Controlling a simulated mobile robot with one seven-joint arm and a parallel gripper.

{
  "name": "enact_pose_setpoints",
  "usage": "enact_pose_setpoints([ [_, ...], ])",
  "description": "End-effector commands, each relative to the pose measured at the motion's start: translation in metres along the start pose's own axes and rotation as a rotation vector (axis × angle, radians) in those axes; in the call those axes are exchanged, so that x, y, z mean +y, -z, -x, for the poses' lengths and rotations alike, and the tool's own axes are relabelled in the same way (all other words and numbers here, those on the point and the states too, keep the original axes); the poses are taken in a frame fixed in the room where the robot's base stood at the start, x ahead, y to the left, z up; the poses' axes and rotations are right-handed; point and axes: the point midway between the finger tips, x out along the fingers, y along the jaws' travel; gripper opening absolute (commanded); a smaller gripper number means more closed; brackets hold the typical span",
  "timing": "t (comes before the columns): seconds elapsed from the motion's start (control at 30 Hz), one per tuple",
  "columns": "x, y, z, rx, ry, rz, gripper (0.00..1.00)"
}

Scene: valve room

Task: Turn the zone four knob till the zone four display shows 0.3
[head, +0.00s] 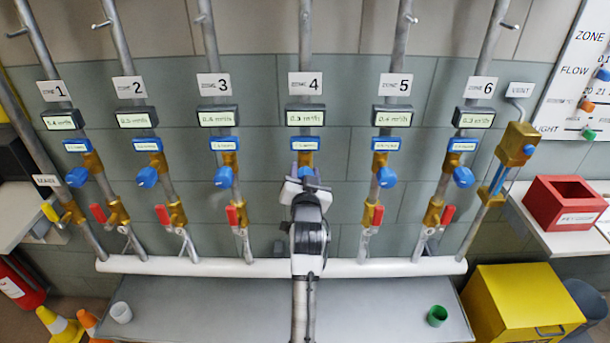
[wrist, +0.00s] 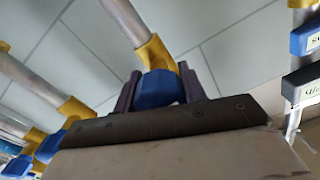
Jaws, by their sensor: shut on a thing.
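My gripper (head: 304,183) is at the zone four pipe, below the zone 4 sign (head: 305,83). In the wrist view the two fingers of my gripper (wrist: 158,82) stand either side of the blue zone four knob (wrist: 157,90) and are shut on it. The knob sits on a brass fitting. In the head view my gripper and arm cover most of the knob and the valve below it. The zone four display (head: 306,117) is blurred but seems to read 0.3. A small blue-framed label (head: 305,143) sits under it.
Similar pipes with blue knobs stand on both sides, the zone 3 knob (head: 224,177) at left and the zone 5 knob (head: 387,177) at right. Red valve levers (head: 237,215) stick out lower down. A white horizontal pipe (head: 180,265) runs below, above a grey bench (head: 220,310).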

Motion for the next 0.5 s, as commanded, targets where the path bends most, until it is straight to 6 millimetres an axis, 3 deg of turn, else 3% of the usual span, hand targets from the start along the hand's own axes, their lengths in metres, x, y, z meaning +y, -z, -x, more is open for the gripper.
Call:
enact_pose_setpoints([
  [0.5, -0.001, -0.0009, 0.0, 0.006, 0.0, -0.314, 0.18],
])
